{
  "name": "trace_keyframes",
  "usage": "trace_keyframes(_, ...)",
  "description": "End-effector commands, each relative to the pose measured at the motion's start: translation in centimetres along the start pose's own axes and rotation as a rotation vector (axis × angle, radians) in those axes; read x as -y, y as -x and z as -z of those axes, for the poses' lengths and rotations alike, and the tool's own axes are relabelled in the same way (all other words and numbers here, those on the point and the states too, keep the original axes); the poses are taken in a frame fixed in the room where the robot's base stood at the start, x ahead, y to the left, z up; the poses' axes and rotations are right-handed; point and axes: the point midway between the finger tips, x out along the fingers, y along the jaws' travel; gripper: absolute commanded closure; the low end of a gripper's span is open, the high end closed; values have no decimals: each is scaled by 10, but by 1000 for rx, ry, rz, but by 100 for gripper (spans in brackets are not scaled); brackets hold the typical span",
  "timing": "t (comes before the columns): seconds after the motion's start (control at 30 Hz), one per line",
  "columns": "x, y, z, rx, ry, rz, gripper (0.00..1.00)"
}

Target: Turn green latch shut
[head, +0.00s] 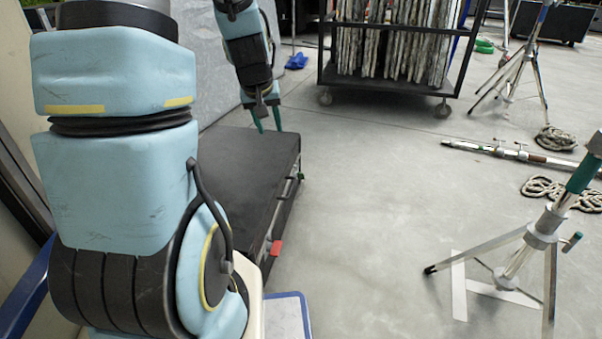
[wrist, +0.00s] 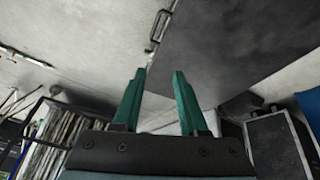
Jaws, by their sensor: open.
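A black case (head: 235,160) lies on the floor, its lid down. On its right side, near the far end, is a small green piece (head: 300,175) that looks like the green latch; its turn position is too small to tell. A red latch (head: 275,248) sticks out nearer to me. My gripper (head: 269,129) is open and empty, teal fingers pointing down by the case's far end, left of the green piece. In the wrist view the open fingers (wrist: 160,72) point toward the dark case lid (wrist: 235,45) and its edge; I cannot make out the green latch there.
A metal handle (wrist: 159,24) sits on the case's side. A wheeled cart (head: 390,45) with upright panels stands beyond. Tripod stands (head: 540,235), coiled rope (head: 560,190) and a metal pole (head: 510,155) are at right. The floor right of the case is clear.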

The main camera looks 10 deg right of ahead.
Motion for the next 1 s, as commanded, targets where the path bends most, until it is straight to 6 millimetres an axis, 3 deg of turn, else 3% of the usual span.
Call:
trace_keyframes(0.27,-31,-44,36,-59,277,-55,57)
trace_keyframes(0.53,-61,-112,85,-170,513,-83,57)
trace_keyframes(0.67,-76,-168,108,-244,679,-76,57)
trace_keyframes(0.8,-88,-244,120,-326,905,-27,57)
trace_keyframes(1.0,-90,-326,99,-383,1167,91,57)
